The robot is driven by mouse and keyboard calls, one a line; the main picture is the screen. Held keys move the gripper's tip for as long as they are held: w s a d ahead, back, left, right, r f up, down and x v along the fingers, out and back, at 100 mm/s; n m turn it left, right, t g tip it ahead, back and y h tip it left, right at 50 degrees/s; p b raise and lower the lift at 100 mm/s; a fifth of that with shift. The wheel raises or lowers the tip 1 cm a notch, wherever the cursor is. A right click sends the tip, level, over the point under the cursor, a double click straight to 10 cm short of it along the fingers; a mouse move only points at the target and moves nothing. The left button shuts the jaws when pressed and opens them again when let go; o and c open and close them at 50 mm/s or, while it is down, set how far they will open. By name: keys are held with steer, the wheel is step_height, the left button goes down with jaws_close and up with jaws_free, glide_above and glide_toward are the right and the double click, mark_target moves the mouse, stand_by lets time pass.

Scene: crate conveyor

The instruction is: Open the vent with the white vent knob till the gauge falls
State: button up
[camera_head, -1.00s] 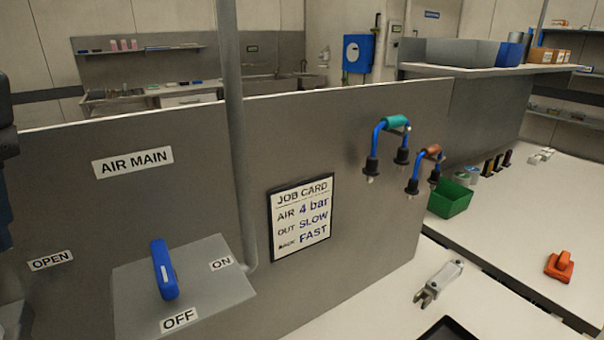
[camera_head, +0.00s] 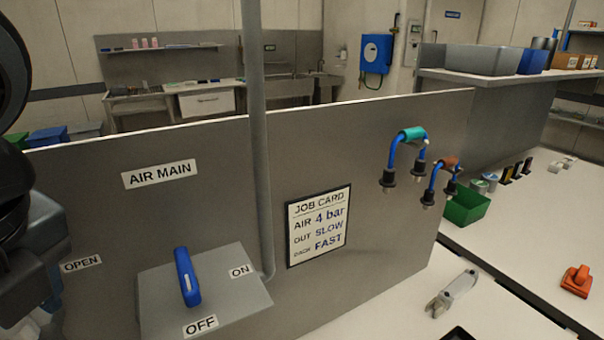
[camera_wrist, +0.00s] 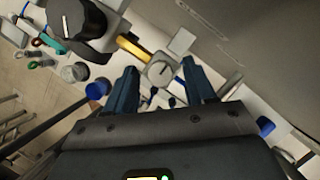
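My gripper (camera_wrist: 161,78) is open in the wrist view, its two blue fingers apart with nothing held between them. A small round pale disc with a dark line (camera_wrist: 160,70) shows between the fingertips, farther off. I cannot tell whether it is the white vent knob or the gauge face. A brass-coloured bar (camera_wrist: 132,47) lies beside it. A large dark round part with a white mark (camera_wrist: 78,22) is at the upper left. In the head view neither the vent knob nor the gauge can be made out. My dark arm parts cover the left edge there.
A grey panel labelled AIR MAIN (camera_head: 160,175) carries a blue lever (camera_head: 187,277) on a grey plate, between OFF and ON labels. A job card (camera_head: 318,226) and two blue hose loops (camera_head: 408,155) are on the panel. A green bin (camera_head: 467,207) stands right.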

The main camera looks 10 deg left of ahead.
steer(key=c, duration=1)
steer(key=shift+o, duration=0.2)
